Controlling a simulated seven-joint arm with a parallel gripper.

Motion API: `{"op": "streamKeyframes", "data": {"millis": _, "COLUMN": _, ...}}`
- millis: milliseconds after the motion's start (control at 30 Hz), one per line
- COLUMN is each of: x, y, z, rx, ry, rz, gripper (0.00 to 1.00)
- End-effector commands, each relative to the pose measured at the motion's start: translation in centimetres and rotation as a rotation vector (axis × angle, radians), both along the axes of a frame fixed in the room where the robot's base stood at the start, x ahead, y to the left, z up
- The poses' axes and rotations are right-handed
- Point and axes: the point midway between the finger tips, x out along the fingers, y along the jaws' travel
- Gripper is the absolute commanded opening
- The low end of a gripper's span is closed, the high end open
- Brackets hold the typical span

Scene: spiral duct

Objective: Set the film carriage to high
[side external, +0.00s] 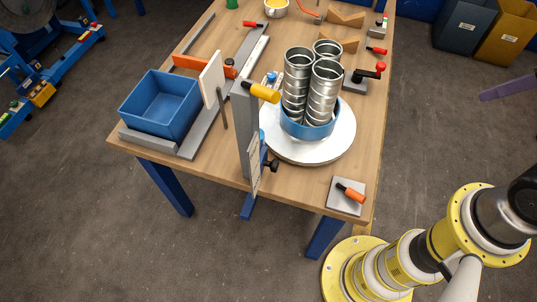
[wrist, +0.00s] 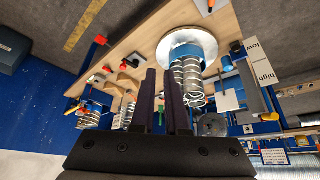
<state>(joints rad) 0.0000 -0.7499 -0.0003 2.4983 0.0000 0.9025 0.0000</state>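A grey upright post (side external: 245,135) stands at the table's near edge, with a yellow handle (side external: 262,92) near its top. A white label plate on it (wrist: 259,64) reads "low" and "high" in the wrist view. A small blue carriage (side external: 263,158) with a black knob (side external: 272,166) sits low on the post; in the wrist view the black knob (wrist: 236,47) is beside the "low" end. My gripper (wrist: 160,71) has two dark purple fingers with a gap between them, empty. One purple finger (side external: 508,89) shows at the right edge of the side view, far from the post.
Several metal spiral ducts (side external: 322,90) stand in a blue ring on a white turntable (side external: 350,130) beside the post. A blue bin (side external: 160,104) is at left. An orange-handled lever (side external: 350,193) on a plate is at the near right corner. Open floor lies right of the table.

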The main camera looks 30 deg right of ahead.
Motion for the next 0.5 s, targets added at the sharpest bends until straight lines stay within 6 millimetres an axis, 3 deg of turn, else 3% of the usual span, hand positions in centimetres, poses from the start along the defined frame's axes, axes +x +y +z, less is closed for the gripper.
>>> {"op": "streamKeyframes", "data": {"millis": 33, "x": 0.1, "y": 0.0, "z": 0.3, "rx": 0.000, "ry": -0.003, "rz": 0.000, "gripper": 0.23}}
{"op": "streamKeyframes", "data": {"millis": 300, "x": 0.1, "y": 0.0, "z": 4.7, "rx": 0.000, "ry": -0.005, "rz": 0.000, "gripper": 0.71}}
{"op": "streamKeyframes", "data": {"millis": 500, "x": 2.5, "y": -1.5, "z": 5.2, "rx": -0.052, "ry": -0.083, "rz": -0.055, "gripper": 0.71}}
